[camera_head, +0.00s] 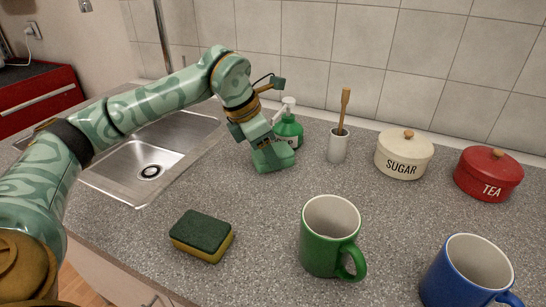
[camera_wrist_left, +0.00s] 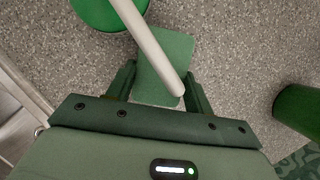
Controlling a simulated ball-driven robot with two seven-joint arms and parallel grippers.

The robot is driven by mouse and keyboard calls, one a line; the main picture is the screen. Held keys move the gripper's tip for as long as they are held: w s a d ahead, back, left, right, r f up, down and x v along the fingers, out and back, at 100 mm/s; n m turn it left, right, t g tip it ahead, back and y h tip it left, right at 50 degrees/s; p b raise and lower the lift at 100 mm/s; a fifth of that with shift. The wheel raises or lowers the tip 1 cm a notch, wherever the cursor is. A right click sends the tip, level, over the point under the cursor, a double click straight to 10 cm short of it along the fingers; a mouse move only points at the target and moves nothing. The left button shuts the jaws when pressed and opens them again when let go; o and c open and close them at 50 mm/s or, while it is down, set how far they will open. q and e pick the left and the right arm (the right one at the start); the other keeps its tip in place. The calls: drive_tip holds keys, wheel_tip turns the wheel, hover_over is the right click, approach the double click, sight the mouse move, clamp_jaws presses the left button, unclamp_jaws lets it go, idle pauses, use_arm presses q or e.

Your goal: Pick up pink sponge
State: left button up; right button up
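No pink sponge shows in either view. A sponge with a dark green top and yellow underside (camera_head: 201,235) lies on the counter at the front left. My left gripper (camera_head: 273,160) is well behind it, pointing down beside a green soap bottle (camera_head: 289,129). In the wrist view my left gripper (camera_wrist_left: 160,88) has its fingers apart, with a flat green block (camera_wrist_left: 160,60) between and beyond them; contact is unclear. The bottle's pale spout (camera_wrist_left: 150,45) crosses above the block. My right gripper is in neither view.
A green mug (camera_head: 331,240) and a blue mug (camera_head: 467,275) stand at the front. A brush holder (camera_head: 338,148), sugar pot (camera_head: 403,158) and red tea pot (camera_head: 488,176) stand along the back. The sink (camera_head: 150,155) is at the left. The middle counter is clear.

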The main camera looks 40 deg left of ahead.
sight(276, 150)
use_arm(q)
drive_tip(key=shift+c, duration=0.7)
